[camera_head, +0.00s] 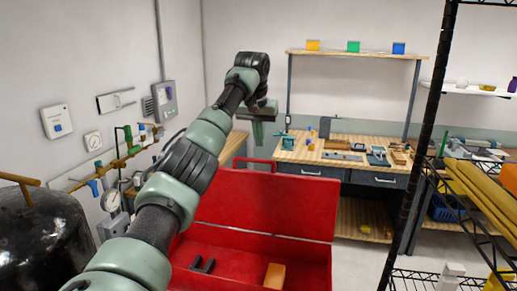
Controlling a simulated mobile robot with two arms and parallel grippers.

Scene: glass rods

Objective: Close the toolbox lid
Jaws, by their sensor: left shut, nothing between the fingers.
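The red toolbox (224,257) stands open in the lower middle of the head view. Its lid (270,202) is raised and leans back, with a red handle (247,160) at its top edge. A dark fork-shaped piece (202,265) and an orange-brown block (274,276) lie inside. My left arm reaches across the toolbox's left side and hides part of it. My left gripper (258,141) is shut and empty, pointing down just above the lid's top edge near the handle. I cannot tell whether it touches the lid. My right gripper is not in view.
A wooden workbench (310,156) with tools stands behind. A black wire rack (416,132) holding yellow tubes (484,198) rises at the right. A black tank (45,240) is at the lower left. Open floor (359,259) shows right of the toolbox.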

